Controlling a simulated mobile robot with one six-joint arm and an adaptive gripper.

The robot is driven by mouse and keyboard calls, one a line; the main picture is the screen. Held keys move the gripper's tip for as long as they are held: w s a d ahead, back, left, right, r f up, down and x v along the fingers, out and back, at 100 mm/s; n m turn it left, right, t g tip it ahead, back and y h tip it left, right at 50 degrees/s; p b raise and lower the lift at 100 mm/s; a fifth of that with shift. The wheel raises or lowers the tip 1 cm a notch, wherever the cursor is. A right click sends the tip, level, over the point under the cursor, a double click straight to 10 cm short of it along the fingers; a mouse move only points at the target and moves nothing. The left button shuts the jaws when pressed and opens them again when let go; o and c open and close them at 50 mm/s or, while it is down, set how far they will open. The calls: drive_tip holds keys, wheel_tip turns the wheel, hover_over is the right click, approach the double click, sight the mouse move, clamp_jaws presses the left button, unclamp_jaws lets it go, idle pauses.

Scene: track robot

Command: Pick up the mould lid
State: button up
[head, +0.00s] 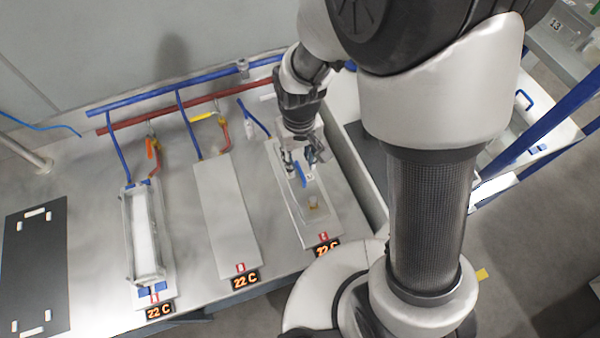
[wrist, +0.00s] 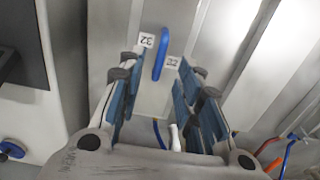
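My gripper (head: 303,160) points down over this station. In the wrist view my gripper (wrist: 161,70) is open, with its blue-padded fingers well apart on either side of the handle. Nothing is held. I cannot tell how far the fingertips are above the lid.
A flat grey plate (head: 227,214) lies at the middle station and an open mould (head: 144,232) stands at the left one. Blue pipes (head: 175,92) and red pipes run behind, with hoses to the stations. A dark mat (head: 36,262) lies at far left. Displays read "22 C".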

sight(300, 169)
wheel_tip(300, 169, down, 5)
drive_tip(key=shift+s+f+b, duration=0.15)
drive_tip(key=shift+f+b, duration=0.05)
drive_tip(key=shift+b, duration=0.85)
drive_tip(key=shift+r, duration=0.1)
drive_tip(key=shift+c, duration=0.3)
clamp_jaws()
